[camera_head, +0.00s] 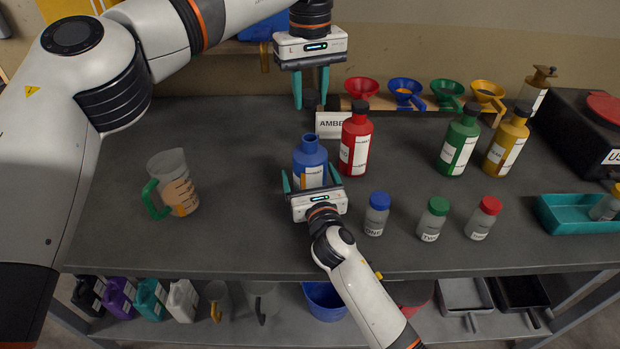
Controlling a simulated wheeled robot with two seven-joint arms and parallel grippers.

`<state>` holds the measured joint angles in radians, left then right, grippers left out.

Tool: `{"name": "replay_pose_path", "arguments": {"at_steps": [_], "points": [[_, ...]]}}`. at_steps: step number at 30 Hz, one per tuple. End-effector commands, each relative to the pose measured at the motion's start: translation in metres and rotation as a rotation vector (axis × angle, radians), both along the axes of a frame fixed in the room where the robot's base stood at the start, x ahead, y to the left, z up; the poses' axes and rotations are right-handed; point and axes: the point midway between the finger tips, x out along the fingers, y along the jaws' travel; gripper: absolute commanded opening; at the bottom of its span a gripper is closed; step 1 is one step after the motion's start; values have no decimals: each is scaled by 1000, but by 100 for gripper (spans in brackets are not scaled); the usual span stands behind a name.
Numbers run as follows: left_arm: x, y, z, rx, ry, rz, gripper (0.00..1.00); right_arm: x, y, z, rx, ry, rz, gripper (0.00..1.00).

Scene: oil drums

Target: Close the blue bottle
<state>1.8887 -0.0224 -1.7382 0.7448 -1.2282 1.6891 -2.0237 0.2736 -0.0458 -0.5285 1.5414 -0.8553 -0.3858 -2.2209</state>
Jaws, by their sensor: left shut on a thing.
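The blue bottle (310,156) stands upright on the grey bench, with no cap on its neck. My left gripper (312,99) points down above and behind the bottle in the picture. It is shut on a small dark cap (312,98), held apart from the bottle. My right gripper (310,182) comes from the front, with a finger on each side of the blue bottle. Whether those fingers press on it cannot be told. The bottle's lower part is hidden behind my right gripper.
A red bottle (356,142) stands close right of the blue one, before a white label card (329,125). Green (460,143) and yellow (507,143) bottles stand further right. Small capped jars (376,215) line the front. A measuring jug (174,186) stands left; funnels (405,90) stand behind.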

Motion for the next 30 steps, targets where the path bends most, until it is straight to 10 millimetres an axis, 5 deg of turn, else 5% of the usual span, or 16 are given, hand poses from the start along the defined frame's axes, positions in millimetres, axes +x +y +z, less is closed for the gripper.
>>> {"name": "replay_pose_path", "arguments": {"at_steps": [7,19,30], "points": [[0,0,0,0,0,0,13,0,0,0,0,-1,0,89],[0,0,0,0,0,0,13,0,0,0,-1,-1,0,24],[-1,0,-42,0,-1,-1,13,0,0,0,-1,-1,0,24]]}}
